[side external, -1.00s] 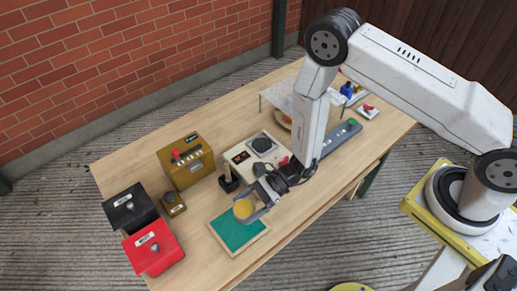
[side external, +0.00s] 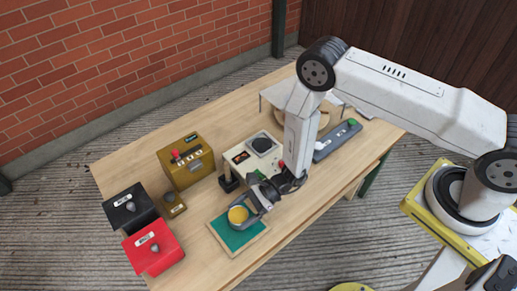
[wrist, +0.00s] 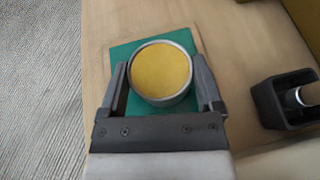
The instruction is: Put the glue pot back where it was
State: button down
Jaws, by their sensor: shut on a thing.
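The glue pot (side external: 238,215) is a small round pot with a yellow top and a grey rim. My gripper (side external: 252,212) is shut on it, with one finger on each side, as the wrist view (wrist: 162,95) also shows. The pot (wrist: 160,72) is upright over a green mat (side external: 243,243) with a pale wooden edge. The green mat (wrist: 122,52) shows behind and beside the pot in the wrist view. I cannot tell whether the pot touches the mat.
A red box (side external: 153,250), a black box (side external: 130,210) and a brass-coloured box (side external: 187,163) stand left of the mat. A cream device with a dark dial (side external: 262,145) is behind the gripper. A dark holder (wrist: 285,98) stands at right in the wrist view. Bare table lies right of the mat.

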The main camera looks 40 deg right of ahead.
jog(key=shift+f, duration=0.15)
grip_release()
dwell(0.4)
jog(key=shift+d+r, duration=0.3)
jog(key=shift+d, duration=0.2)
jog(key=v, duration=1.1)
jog(key=shift+s, duration=0.1)
